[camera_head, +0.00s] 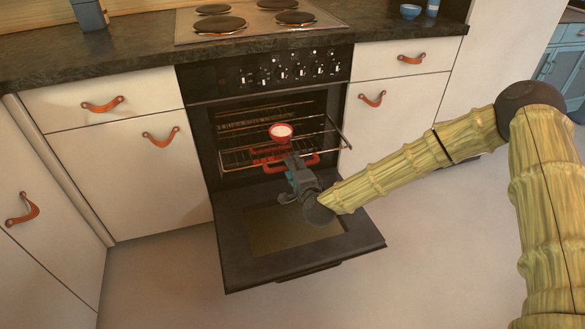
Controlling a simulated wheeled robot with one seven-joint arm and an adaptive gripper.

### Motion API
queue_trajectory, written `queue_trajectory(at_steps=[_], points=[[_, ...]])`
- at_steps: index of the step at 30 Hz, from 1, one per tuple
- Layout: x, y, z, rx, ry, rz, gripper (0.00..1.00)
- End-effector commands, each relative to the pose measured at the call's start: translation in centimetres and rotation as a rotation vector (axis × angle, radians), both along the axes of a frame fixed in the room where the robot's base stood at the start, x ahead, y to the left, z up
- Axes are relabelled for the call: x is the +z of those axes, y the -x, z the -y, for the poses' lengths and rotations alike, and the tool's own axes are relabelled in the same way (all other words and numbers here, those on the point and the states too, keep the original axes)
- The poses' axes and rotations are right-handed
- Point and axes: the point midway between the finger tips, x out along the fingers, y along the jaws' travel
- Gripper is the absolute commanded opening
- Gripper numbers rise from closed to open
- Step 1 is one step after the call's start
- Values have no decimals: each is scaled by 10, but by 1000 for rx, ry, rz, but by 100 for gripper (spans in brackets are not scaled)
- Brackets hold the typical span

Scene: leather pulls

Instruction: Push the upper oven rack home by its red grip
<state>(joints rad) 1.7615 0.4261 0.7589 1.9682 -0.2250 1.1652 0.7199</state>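The oven (195,130) stands open with its dark door (265,262) folded down toward me. Wire racks show in the cavity, and a rack (325,139) sticks out past the oven front. Red grip parts show at the rack fronts, one bar (266,151) just under the bowl and another (312,161) slightly lower; I cannot tell surely which rack each belongs to. A red bowl (281,138) with pale contents stands upright on the extended rack. My gripper (292,161) is at the red grips, above the door. Its fingers are too small to read, and contact is unclear.
The hob (255,20) and dark worktop (100,50) lie above the oven. White drawers and cupboards with orange leather pulls (102,104) flank it. Small blue things (410,11) stand on the worktop at right. The floor (420,240) in front is clear.

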Motion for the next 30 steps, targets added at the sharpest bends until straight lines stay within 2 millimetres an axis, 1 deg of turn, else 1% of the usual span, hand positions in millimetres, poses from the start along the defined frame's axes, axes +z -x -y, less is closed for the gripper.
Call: queue_trajectory(at_steps=[3,6,14,15,21,30], points=[[-2,-9,-3,0,0,0,37],[-3,-12,-4,0,0,0,37],[-3,-13,-4,0,0,-1,37],[-3,-13,-4,0,0,-1,35],[-3,-13,-4,0,0,-1,0],[-3,-14,-2,-3,0,-1,0]])
